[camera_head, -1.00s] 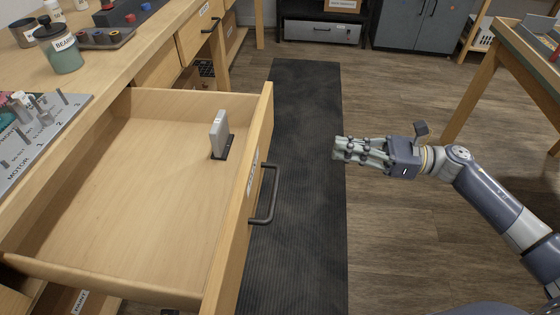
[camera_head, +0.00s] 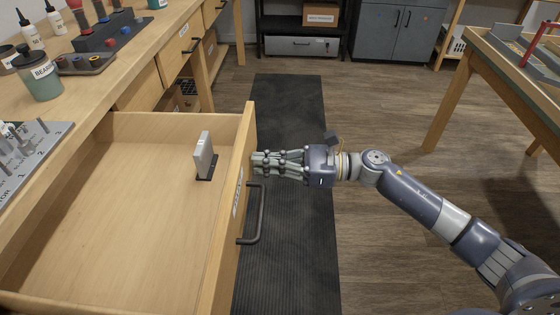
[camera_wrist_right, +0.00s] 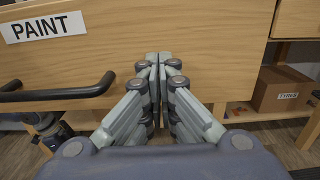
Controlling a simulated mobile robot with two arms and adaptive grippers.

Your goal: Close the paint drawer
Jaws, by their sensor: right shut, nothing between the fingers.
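The paint drawer (camera_head: 105,215) is pulled far out of the wooden bench in the head view. Its front carries a dark bar handle (camera_head: 256,215), and in the right wrist view its label (camera_wrist_right: 42,27) reads PAINT. A small light grey block on a dark base (camera_head: 204,155) stands inside near the front panel. My right gripper (camera_head: 256,164) is shut and empty, fingertips at the outer face of the drawer front, beside the handle. In the wrist view the fingertips (camera_wrist_right: 158,58) point at the wooden front; contact cannot be told for certain.
The bench top (camera_head: 110,60) holds bottles, a jar (camera_head: 40,78) and a grey motor board (camera_head: 30,145). A dark mat (camera_head: 290,130) lies on the floor before the drawer. Another table (camera_head: 500,75) stands at right. A cardboard box (camera_wrist_right: 285,90) sits on a lower shelf.

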